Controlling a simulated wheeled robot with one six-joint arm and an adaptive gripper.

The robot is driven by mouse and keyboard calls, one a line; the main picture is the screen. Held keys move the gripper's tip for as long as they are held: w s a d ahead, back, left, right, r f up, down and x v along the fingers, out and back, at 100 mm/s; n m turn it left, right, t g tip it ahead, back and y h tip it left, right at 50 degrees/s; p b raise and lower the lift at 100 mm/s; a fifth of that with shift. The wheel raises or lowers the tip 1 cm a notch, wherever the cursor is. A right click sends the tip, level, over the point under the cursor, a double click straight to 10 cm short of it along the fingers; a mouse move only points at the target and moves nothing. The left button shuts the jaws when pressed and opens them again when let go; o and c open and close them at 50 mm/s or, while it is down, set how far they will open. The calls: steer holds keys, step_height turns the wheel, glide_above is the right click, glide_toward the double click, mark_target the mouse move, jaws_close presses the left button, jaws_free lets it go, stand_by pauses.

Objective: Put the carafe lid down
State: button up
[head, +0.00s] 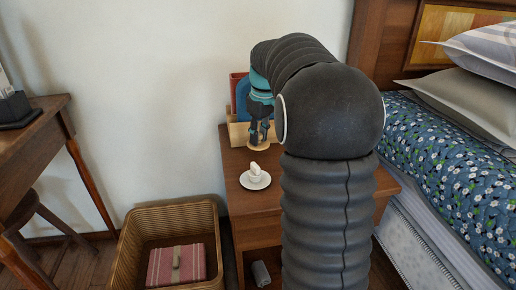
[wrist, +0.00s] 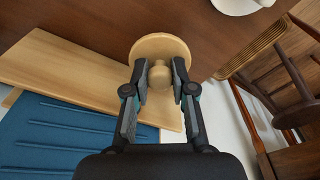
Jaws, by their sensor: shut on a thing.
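The carafe lid (wrist: 163,48) is a round, pale wooden disc with a knob (wrist: 160,78). My gripper (wrist: 160,72) is shut on the knob, one finger on each side, with the disc beyond the fingertips. In the head view, my gripper (head: 263,132) points down over the back of the brown nightstand (head: 268,203). The lid (head: 258,149) shows under the fingers, in front of a pale wooden rack. I cannot tell whether the lid touches the nightstand top. No carafe is seen.
The wooden rack (head: 238,133) holds a blue book (head: 242,98) and a red one (head: 235,80). A white saucer (head: 255,184) with a small white thing on it stands nearer the front. A wicker basket (head: 128,247) is on the floor. The bed (head: 460,170) is at the right.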

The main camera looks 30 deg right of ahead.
mark_target(259, 147)
steer(key=shift+f+b, duration=0.4)
steer(key=shift+f, duration=1.6)
steer(key=shift+f, duration=0.2)
steer(key=o, duration=0.9)
steer(key=shift+r, duration=0.1)
